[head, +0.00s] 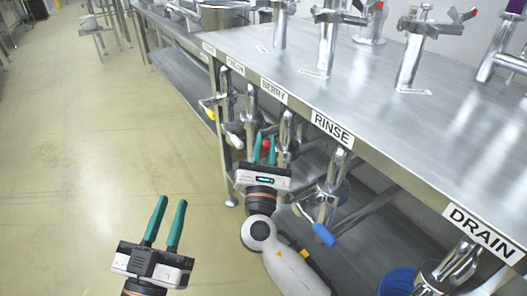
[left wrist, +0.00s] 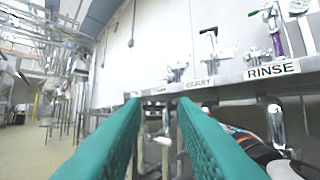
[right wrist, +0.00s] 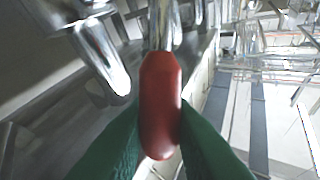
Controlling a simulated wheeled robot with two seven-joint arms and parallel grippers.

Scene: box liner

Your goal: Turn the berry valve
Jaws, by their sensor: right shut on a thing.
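The berry valve (head: 286,130) is a steel pipe fitting under the table edge, below the BERRY label (head: 274,90). Its red handle (head: 266,144) shows between my right gripper's green fingers in the head view. In the right wrist view the red handle (right wrist: 160,105) fills the middle, with a green finger against each side. My right gripper (head: 264,146) is shut on the red handle. My left gripper (head: 171,216) is over the floor at the lower left, fingers apart and empty.
The steel table (head: 300,60) carries more labelled valves along its edge. The rinse valve (head: 330,190) with a blue handle (head: 324,235) hangs right of my right gripper. White and yellow handles (head: 234,140) hang to its left. A blue bucket (head: 396,281) stands below. The left floor is open.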

